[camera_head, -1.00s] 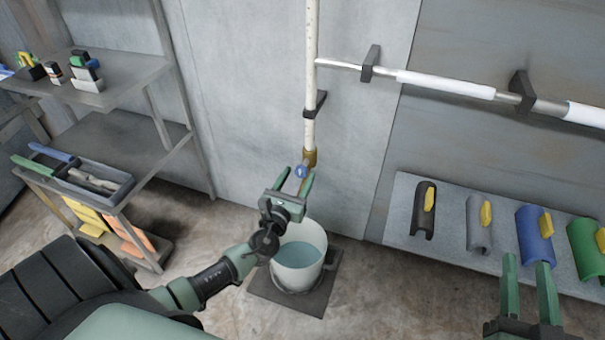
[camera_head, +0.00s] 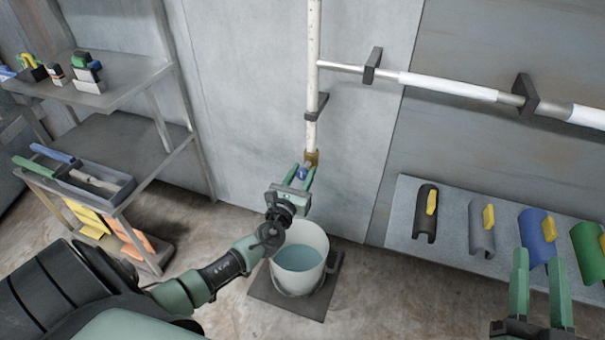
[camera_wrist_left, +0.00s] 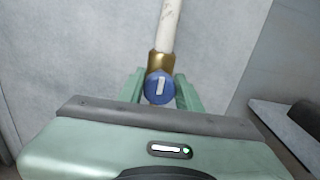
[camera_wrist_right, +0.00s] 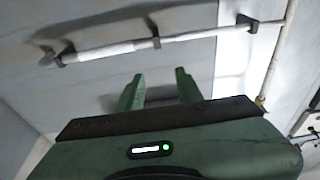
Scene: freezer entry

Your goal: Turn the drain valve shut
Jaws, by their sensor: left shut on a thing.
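The drain valve is a brass fitting (camera_head: 311,156) at the foot of a white vertical pipe, with a round blue knob (camera_head: 303,173) on its front. In the left wrist view the blue knob (camera_wrist_left: 158,87) carries a white bar mark that stands close to upright, leaning slightly. My left gripper (camera_head: 299,177) is shut on the knob, one finger on each side. A white bucket (camera_head: 322,262) holding bluish water stands below the valve. My right gripper (camera_head: 539,262) is open and empty at the lower right, away from the valve.
A dark mat (camera_head: 262,291) lies under the bucket. A grey panel (camera_head: 398,218) with several coloured half-round pieces stands at the right. A shelf unit (camera_head: 130,82) with a tool tray (camera_head: 128,183) is at the left. A horizontal pipe (camera_head: 390,76) runs along the wall.

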